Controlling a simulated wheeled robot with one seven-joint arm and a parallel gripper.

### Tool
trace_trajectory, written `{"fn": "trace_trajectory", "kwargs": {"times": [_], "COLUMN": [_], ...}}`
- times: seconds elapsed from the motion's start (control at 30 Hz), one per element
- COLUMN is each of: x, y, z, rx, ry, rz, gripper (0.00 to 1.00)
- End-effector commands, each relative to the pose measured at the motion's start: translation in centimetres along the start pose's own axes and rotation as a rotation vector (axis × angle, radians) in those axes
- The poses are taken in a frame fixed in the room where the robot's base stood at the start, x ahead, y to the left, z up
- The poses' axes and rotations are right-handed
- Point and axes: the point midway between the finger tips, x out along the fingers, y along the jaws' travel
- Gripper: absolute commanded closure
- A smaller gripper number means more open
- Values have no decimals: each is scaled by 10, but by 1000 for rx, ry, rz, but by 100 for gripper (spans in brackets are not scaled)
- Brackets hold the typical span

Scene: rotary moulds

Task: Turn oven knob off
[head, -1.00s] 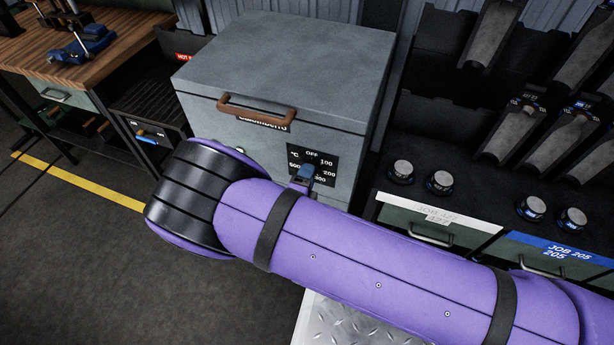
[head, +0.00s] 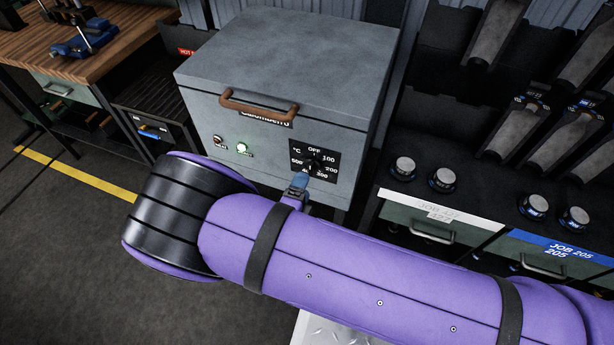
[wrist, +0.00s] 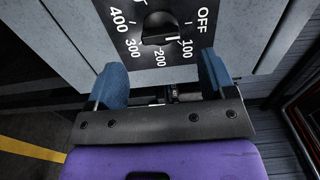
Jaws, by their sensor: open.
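The oven (head: 275,75) is a grey box with a brown handle. Its black dial panel reads OFF, 100, 200, 300 and up. The black oven knob (head: 314,166) sits in the middle of this panel; I cannot tell surely which mark it points to. In the wrist view the knob (wrist: 160,27) is at the top centre. My gripper (head: 299,181) is just left of and below the knob in the head view. In the wrist view its two blue fingers (wrist: 162,62) are spread apart, with nothing between them, short of the knob.
A workbench (head: 75,50) is at the left. A rack with round metal pieces (head: 403,169) and drawers stands close on the right.

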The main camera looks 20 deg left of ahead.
Motion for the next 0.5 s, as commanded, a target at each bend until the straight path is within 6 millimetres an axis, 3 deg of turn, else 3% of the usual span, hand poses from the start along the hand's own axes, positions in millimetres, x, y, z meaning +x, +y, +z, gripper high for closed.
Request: {"fn": "trace_trajectory", "kwargs": {"times": [0.23, 0.5], "x": [-40, -54], "y": [0, 0], "z": [1, 0], "rx": [0, 0], "ry": [-1, 0], "rz": [1, 1], "gripper": [23, 23]}}
